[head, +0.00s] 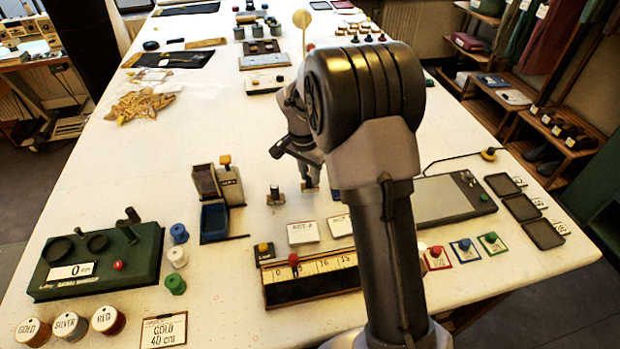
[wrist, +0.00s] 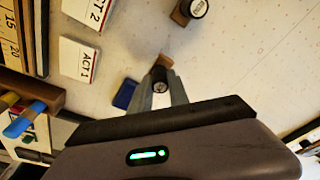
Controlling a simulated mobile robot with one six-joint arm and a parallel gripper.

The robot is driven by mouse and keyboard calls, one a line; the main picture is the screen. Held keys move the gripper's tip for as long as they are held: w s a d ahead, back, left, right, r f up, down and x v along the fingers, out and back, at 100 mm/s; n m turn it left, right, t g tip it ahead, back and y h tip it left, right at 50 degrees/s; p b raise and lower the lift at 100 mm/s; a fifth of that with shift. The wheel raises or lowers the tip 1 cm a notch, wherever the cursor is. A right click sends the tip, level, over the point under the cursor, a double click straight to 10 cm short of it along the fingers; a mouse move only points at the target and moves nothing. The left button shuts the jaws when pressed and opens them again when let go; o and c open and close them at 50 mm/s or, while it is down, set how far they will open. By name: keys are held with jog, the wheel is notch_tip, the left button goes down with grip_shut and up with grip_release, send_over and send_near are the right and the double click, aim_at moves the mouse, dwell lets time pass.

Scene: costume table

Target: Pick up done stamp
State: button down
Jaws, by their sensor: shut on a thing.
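Two small stamps with wooden bases and dark handles show near the table's middle. In the wrist view, one stamp (wrist: 160,87) is upright between the fingers of my gripper (wrist: 165,92), which is shut on it. In the head view its base (head: 310,186) shows just under my gripper (head: 308,178), at or close to the table top. The other stamp (head: 275,197) stands free to the left; in the wrist view it is at the top edge (wrist: 191,9). The lettering on both stamp tops is too small to read for certain.
White cards marked ACT (head: 303,232) lie in front of the stamps, with a wooden ruler tray (head: 310,270) nearer. A blue-and-dark box (head: 215,218) stands left. A grey flat device (head: 450,198) lies right, partly behind my arm. The table (head: 240,130) behind is mostly clear.

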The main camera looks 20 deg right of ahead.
notch_tip(320, 180, up, 2)
jog(key=shift+r+p, duration=0.1)
jog(key=shift+p, duration=0.2)
jog(key=s+d, duration=0.4)
jog(key=s, duration=0.3)
jog(key=s+d+r+p, duration=0.1)
jog(key=s+d, duration=0.2)
jog(key=s, duration=0.4)
jog(key=shift+d, duration=0.35)
